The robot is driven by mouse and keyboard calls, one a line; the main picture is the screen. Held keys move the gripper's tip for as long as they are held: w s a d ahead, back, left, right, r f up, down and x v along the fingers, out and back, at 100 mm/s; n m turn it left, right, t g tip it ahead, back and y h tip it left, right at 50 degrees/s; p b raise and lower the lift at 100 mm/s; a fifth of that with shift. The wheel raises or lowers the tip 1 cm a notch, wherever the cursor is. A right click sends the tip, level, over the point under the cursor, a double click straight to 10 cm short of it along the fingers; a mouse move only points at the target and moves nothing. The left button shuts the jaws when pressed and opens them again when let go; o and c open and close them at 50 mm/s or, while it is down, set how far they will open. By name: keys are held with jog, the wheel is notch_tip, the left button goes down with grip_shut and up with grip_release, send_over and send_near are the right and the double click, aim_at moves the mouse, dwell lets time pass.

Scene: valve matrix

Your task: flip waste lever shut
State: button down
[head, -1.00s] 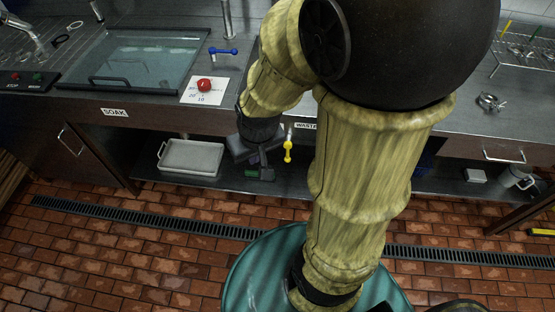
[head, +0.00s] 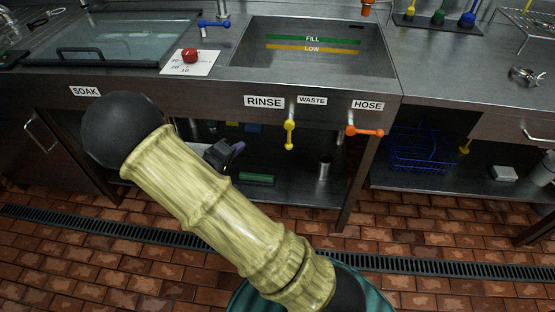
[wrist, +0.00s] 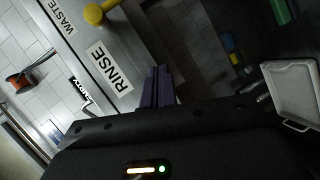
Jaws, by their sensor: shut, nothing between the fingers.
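The yellow waste lever (head: 289,134) hangs straight down from the sink front, beside and below the WASTE label (head: 312,101). Its yellow end also shows at the top of the wrist view (wrist: 94,13). My gripper (head: 237,147) is left of the lever and a little lower in the head view, apart from it. Its purple fingers (wrist: 158,88) are together and empty, near the RINSE label in the wrist view. My arm hides part of the gripper's body in the head view.
The orange hose lever (head: 365,131) sticks out sideways to the right of the waste lever. A blue lever (head: 213,24) is on the counter above. A blue basket (head: 422,150) and a metal cylinder (head: 323,168) stand on the lower shelf. A white tray (wrist: 291,94) shows in the wrist view.

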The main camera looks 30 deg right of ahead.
jog(key=s+f+h+b, duration=0.1)
jog(key=h, duration=0.1)
jog(key=s+f+g+h+b, duration=0.1)
jog(key=s+f+h, duration=0.1)
jog(key=shift+s+a+n+h+b, duration=0.2)
jog(key=shift+n+h+b, duration=0.1)
jog(key=shift+n+b, duration=0.1)
jog(key=shift+w, duration=0.1)
jog(key=b, duration=0.4)
send_near(289, 136)
jog(key=w+d+f, duration=0.2)
jog(key=w+d, duration=0.2)
jog(key=d, duration=0.1)
jog(key=shift+w+d, duration=0.1)
jog(key=shift+d, duration=0.15)
